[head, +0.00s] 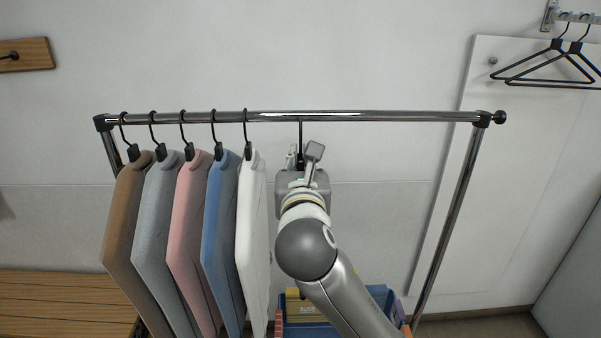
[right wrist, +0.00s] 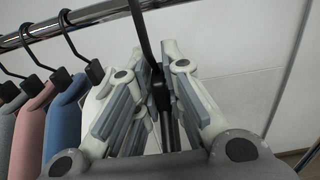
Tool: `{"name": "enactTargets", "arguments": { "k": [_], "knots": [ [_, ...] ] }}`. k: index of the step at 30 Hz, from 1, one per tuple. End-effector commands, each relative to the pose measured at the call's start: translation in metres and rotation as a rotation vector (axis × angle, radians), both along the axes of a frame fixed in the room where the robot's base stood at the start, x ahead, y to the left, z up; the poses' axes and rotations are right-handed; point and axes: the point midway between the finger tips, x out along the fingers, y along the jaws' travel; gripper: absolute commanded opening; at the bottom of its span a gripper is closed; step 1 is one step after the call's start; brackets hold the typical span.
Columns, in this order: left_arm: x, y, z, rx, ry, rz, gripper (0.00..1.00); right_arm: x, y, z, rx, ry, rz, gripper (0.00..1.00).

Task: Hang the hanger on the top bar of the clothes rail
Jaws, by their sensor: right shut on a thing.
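The clothes rail's top bar (head: 400,116) is a chrome tube running across the head view. My right gripper (head: 304,165) is just below the bar, to the right of the white garment, and is shut on a black hanger (head: 300,135). The hanger's thin neck rises from the fingers to the bar. In the right wrist view the fingers (right wrist: 158,95) close around the hanger's black neck (right wrist: 146,45), which reaches up to the bar (right wrist: 90,12). Whether the hook rests on the bar or is just beside it, I cannot tell. My left gripper is not in view.
Several garments on black hangers, including a white one (head: 252,215) and a blue one (head: 221,230), hang at the left of the bar. The bar's right half is free. Blue crates (head: 380,294) stand below. More black hangers (head: 555,65) hang on a wall rack at upper right.

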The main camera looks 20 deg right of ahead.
Motion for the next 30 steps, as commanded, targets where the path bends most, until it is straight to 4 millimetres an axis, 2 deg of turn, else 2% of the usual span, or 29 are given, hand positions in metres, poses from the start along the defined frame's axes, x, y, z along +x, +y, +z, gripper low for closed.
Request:
{"name": "enactTargets", "arguments": {
  "k": [22,30],
  "knots": [
    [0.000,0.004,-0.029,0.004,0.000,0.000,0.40,0.058,-0.016,-0.002,0.000,-0.001,0.000,0.00],
    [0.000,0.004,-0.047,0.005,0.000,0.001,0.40,0.079,-0.023,-0.003,0.000,-0.001,-0.001,0.00]
  ]
}}
